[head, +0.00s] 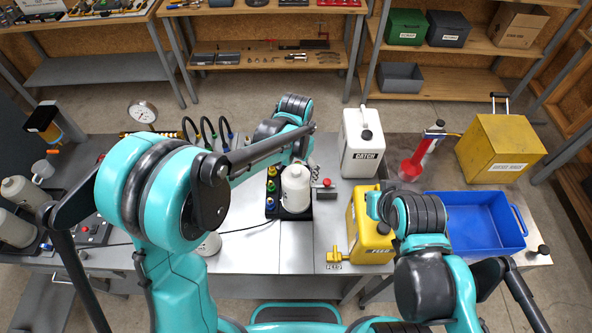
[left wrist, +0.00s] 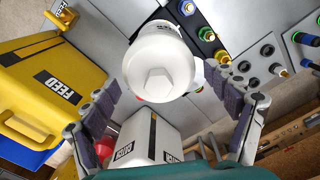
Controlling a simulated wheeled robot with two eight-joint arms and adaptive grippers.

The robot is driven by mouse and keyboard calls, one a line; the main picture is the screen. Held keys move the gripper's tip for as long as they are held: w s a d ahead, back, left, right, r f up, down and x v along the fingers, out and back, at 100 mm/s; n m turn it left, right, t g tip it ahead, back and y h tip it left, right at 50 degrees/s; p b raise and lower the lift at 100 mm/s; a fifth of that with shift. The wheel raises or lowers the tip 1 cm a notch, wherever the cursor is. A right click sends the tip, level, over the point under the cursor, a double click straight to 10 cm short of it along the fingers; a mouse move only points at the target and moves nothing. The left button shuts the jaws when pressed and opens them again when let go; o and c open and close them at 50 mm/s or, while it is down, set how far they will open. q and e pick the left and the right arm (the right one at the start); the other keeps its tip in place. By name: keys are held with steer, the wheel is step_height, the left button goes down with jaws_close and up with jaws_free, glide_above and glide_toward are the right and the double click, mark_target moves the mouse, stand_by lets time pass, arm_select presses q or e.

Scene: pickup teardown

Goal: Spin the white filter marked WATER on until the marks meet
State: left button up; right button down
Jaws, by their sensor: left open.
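A white filter (head: 295,188) stands upright at a black block (head: 293,212) in the middle of the bench. In the left wrist view the white filter (left wrist: 160,62) shows its hexagonal end toward the camera. No WATER lettering or alignment marks can be read on it. My left gripper (head: 301,166) is just behind the filter in the head view. In the left wrist view its fingers are spread on either side of the filter, with gaps showing. My right arm is over the yellow FEED can (head: 371,228); its fingers are hidden.
A white CATCH can (head: 362,140) stands behind and right. Capped ports in several colours (head: 271,187) line the block's left side. Another white bottle-like part (head: 209,245) is partly hidden by my left arm.

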arm_select(q)
steer(key=c, duration=1.7)
steer(key=shift+o, duration=0.2)
steer(key=m, duration=0.5)
steer(key=shift+m, duration=0.4)
steer(key=o, duration=1.5)
steer(key=shift+m, duration=0.3)
steer(key=shift+o, duration=1)
steer(key=shift+r+p, duration=1.05)
steer(key=shift+r, duration=0.7)
